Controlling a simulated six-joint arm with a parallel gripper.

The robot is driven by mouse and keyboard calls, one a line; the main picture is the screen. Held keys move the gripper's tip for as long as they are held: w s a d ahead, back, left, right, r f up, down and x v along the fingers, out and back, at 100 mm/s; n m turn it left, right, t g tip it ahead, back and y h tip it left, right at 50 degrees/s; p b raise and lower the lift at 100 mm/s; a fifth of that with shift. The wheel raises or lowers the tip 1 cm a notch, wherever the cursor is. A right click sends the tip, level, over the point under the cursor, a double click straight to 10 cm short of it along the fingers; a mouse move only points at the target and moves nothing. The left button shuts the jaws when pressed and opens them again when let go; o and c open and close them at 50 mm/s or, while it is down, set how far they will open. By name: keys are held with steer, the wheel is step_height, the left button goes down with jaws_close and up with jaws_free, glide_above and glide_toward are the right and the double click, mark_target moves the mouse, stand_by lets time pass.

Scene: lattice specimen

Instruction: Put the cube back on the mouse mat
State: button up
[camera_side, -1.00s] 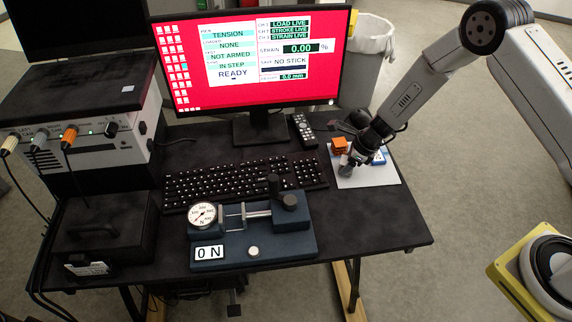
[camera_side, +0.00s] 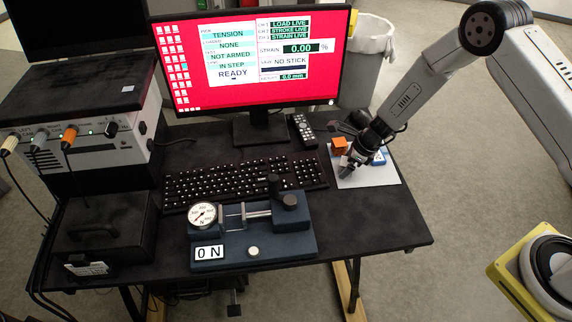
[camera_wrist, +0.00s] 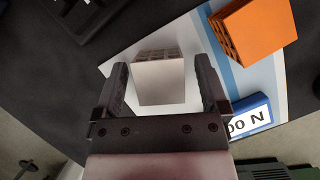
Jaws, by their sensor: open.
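A pale grey cube (camera_wrist: 160,82) with a lattice of holes in one face sits between my fingers in the wrist view. My gripper (camera_wrist: 159,66) is open, with one finger on each side of the cube and a visible gap at both sides. The light mouse mat (camera_wrist: 118,62) lies under this area; it has a blue stripe. In the side view my gripper (camera_side: 350,166) is low over the mat (camera_side: 384,180), and it largely hides the grey cube there. An orange lattice cube (camera_wrist: 262,32) stands on the mat, also seen in the side view (camera_side: 339,145).
A blue block with an N label (camera_wrist: 248,116) lies on the mat, right of my gripper. The keyboard (camera_side: 240,182) is left of the mat and a remote (camera_side: 304,130) lies behind. A blue gauge fixture (camera_side: 253,240) stands in front. The table's right front corner is clear.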

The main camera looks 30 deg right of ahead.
steer(key=v, duration=1.2)
stand_by(0.7)
steer(key=s+r+n+h, duration=0.1)
steer(key=s+r+n, duration=0.4)
steer(key=s+n, duration=0.4)
steer(key=s+r+n+h, duration=0.2)
steer(key=s+r+n, duration=0.4)
steer(key=n, duration=1.2)
steer(key=shift+s+a+g, duration=0.3)
steer(key=shift+s+a, duration=0.05)
steer(key=shift+s, duration=1.2)
steer(key=shift+r, duration=0.1)
